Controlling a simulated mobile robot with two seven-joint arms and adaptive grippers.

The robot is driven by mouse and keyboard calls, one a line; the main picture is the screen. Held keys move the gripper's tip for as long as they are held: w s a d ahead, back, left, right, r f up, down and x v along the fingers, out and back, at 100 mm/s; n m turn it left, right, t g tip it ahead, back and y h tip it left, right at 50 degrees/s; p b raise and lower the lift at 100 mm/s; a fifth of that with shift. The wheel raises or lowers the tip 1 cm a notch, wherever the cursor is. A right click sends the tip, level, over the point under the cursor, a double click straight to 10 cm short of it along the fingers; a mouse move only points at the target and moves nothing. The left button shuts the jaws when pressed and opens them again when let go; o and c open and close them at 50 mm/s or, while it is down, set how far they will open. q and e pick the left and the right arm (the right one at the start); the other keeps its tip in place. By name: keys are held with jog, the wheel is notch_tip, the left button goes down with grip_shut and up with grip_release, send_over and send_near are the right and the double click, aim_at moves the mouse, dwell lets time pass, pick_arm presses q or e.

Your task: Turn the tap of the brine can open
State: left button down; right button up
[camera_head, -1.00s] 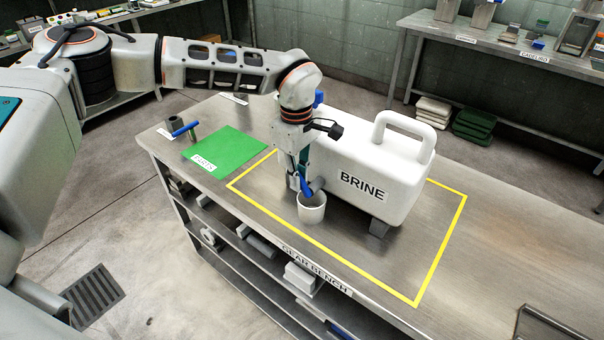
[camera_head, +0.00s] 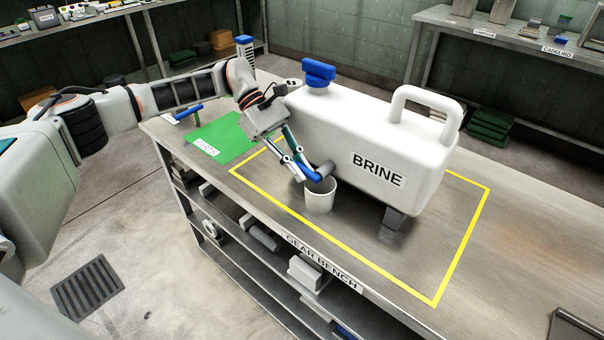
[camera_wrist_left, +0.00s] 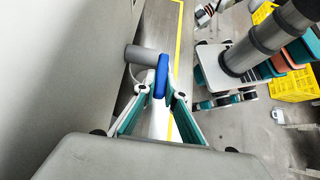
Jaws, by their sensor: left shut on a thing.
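My left gripper (camera_head: 299,167) is shut on that handle. In the left wrist view the blue handle (camera_wrist_left: 160,76) stands between the fingertips, beside the grey tap body (camera_wrist_left: 140,54). A white cup (camera_head: 320,197) stands open under the tap.
A yellow line (camera_head: 462,245) frames the can's area on the gear bench (camera_head: 530,235). A green mat (camera_head: 222,138) and another blue lever (camera_head: 188,112) lie at the left. A back table (camera_head: 560,60) holds several items.

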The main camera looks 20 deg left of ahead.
pick_arm(q)
jog(key=shift+f+h+b, duration=0.3)
jog(key=shift+f+b, duration=0.05)
jog(key=shift+f, duration=0.25)
jog(key=shift+h+b, duration=0.4)
jog(key=shift+b, duration=0.3)
pick_arm(e)
jog(key=shift+w+d+f+t, duration=0.15)
jog(key=shift+w+d+f, duration=0.1)
jog(key=shift+w, duration=0.15)
jog(key=shift+w+d+f+t, duration=0.15)
jog(key=shift+w+d, duration=0.1)
jog(key=shift+w, duration=0.15)
pick_arm(q)
jog(key=shift+r+g, duration=0.2)
jog(key=shift+g, duration=0.1)
pick_arm(e)
jog(key=shift+w+r, duration=0.25)
jog(key=shift+s+f, duration=0.15)
jog(key=shift+s, duration=0.1)
